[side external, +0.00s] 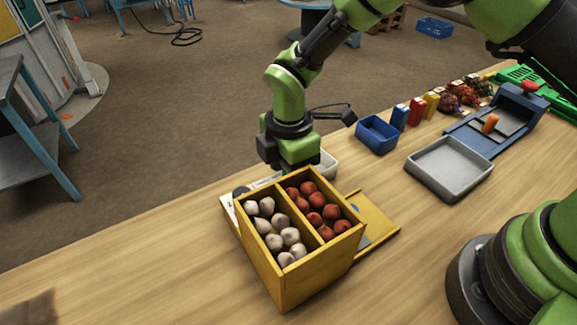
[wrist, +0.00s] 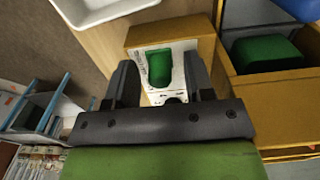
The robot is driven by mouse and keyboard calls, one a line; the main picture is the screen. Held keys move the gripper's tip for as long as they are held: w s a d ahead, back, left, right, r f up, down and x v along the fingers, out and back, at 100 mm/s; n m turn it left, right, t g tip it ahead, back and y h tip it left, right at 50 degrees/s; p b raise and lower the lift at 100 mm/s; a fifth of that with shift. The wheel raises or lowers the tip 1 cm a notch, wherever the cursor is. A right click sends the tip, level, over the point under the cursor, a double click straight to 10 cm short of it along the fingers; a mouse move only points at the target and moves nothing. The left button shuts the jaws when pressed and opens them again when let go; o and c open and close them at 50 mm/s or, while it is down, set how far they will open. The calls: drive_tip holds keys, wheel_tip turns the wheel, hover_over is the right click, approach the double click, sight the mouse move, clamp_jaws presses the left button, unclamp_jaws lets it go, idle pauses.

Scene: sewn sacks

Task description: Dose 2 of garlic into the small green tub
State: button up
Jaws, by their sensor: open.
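Whitish bulbs that look like garlic (side external: 277,230) fill the left compartment of a yellow two-part box (side external: 305,272). My gripper (side external: 290,168) is behind the box, partly hidden by its back wall. In the wrist view my gripper (wrist: 160,85) is open, its two dark fingers apart. Another green piece (wrist: 268,50) lies in a yellow-walled space at the right.
Red round produce (side external: 318,207) fills the box's right compartment. A white tub (side external: 328,164) stands behind the box. A blue tub (side external: 377,133), grey tray (side external: 450,167) and blue device (side external: 510,112) stand further right.

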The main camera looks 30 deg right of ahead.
sight(265, 179)
clamp_jaws()
drive_tip(key=shift+a, duration=2.3)
unclamp_jaws()
wheel_tip(265, 179, up, 10)
